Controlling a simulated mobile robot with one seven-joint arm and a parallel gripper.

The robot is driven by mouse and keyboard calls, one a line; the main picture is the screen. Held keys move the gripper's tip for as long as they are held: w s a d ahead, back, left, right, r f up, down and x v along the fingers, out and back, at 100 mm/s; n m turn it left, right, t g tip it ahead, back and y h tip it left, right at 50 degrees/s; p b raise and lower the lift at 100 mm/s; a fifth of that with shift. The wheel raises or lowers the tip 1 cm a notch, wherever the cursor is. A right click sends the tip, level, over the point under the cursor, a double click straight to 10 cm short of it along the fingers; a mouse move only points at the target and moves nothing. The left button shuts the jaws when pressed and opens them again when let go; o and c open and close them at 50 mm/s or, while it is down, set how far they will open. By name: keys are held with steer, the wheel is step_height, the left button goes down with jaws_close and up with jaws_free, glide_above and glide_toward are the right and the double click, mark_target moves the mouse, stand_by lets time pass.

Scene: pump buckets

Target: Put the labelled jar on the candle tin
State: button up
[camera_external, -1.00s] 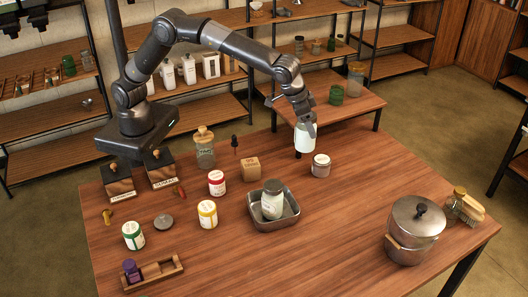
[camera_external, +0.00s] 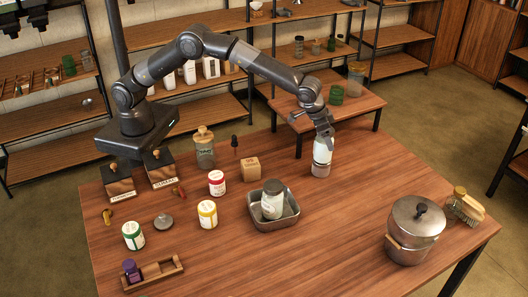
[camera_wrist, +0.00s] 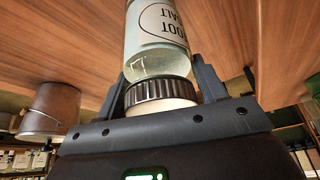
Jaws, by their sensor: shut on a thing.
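The labelled jar (camera_external: 321,152) is pale and upright above the candle tin (camera_external: 320,171), in line with it. I cannot tell whether a thin gap is left between them. My gripper (camera_external: 324,136) points down and is shut on the jar near its top. In the wrist view my gripper (camera_wrist: 165,95) has a finger on each side of the jar's dark ribbed cap (camera_wrist: 157,92). There the jar (camera_wrist: 155,45) shows upside-down lettering on its label. The candle tin cannot be made out in the wrist view.
A metal tray (camera_external: 290,218) holding a pale jar stands left and in front of the tin. A small wooden box (camera_external: 251,168) stands left. A lidded pot (camera_external: 413,232) stands at the front right. The table right of the tin is clear.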

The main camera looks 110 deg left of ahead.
steer(key=o, duration=1.2)
steer(key=v, duration=1.2)
steer(key=s+a+r+m, duration=0.1)
steer(key=s+r, duration=0.3)
steer(key=s, duration=0.4)
steer(key=s+a+r+h, duration=0.1)
steer(key=s+r, duration=0.4)
steer(key=s, duration=0.3)
steer(key=s+r+m, duration=0.1)
steer(key=s+r, duration=0.3)
steer(key=s, duration=0.4)
steer(key=s+f, duration=0.2)
steer(key=s, duration=0.7)
steer(key=s+f+m+t, duration=0.1)
steer(key=s+f, duration=0.1)
steer(key=s, duration=0.7)
steer(key=s+f+m, duration=0.1)
steer(key=s+f, duration=0.1)
steer(key=s, duration=0.7)
steer(key=shift+s+a+f+t+h, duration=0.1)
steer(key=shift+s+t+h, duration=0.2)
steer(key=shift+s+h, duration=0.1)
